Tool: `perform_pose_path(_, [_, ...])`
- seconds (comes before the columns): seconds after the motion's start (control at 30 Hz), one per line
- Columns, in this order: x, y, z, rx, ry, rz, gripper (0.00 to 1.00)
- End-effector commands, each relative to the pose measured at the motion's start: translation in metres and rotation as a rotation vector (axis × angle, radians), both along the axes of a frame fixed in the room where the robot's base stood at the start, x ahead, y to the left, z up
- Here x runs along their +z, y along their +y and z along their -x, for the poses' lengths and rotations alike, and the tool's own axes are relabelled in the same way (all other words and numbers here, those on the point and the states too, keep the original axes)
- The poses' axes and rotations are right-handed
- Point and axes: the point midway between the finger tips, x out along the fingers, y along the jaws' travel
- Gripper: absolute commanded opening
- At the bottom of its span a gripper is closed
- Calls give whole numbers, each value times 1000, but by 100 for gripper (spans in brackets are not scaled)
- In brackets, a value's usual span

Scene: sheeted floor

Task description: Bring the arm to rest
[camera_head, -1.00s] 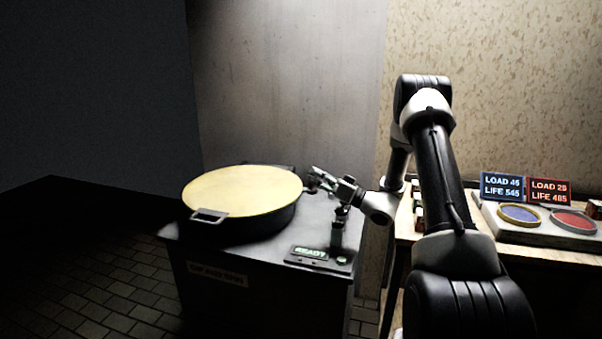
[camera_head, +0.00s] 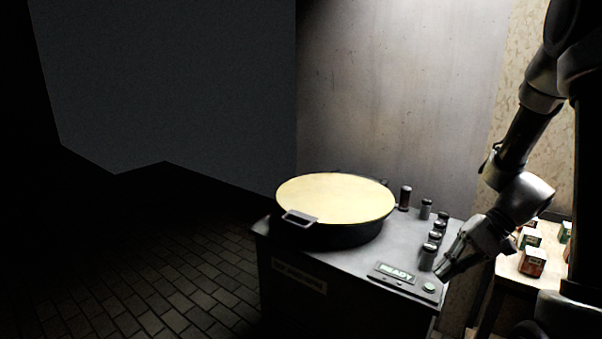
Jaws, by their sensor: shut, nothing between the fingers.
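My gripper (camera_head: 441,272) is at the right of the head view, at the lower end of my arm. It points down and left, over or in front of the right end of the dark cabinet. Its fingers are shut and hold nothing. It looks close to several small dark jars (camera_head: 428,257) and the green button (camera_head: 429,287), but I cannot tell the gap. The rest of my arm rises to the upper right corner and is partly cut off by the frame.
A round black pan (camera_head: 330,232) with a pale yellow top (camera_head: 335,196) sits on the dark cabinet (camera_head: 262,228). A lit READY panel (camera_head: 396,272) is at its front. A wooden table (camera_head: 507,266) with small boxes (camera_head: 532,262) stands right. The brick floor (camera_head: 150,290) at left is clear.

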Motion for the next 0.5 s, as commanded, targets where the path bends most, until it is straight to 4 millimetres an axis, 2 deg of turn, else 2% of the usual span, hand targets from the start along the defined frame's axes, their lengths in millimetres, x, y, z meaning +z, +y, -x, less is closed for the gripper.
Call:
perform_pose_path(0.03, [13, -6, 16, 24, 8, 92, 0])
perform_pose_path(0.1, [27, -20, 37, 46, 14, 227, 0])
perform_pose_path(0.2, [50, -38, 59, 71, -20, 403, 0])
perform_pose_path(0.4, [97, -63, 91, 142, -207, 679, 0])
perform_pose_path(0.5, [120, -68, 103, 203, -336, 770, 0])
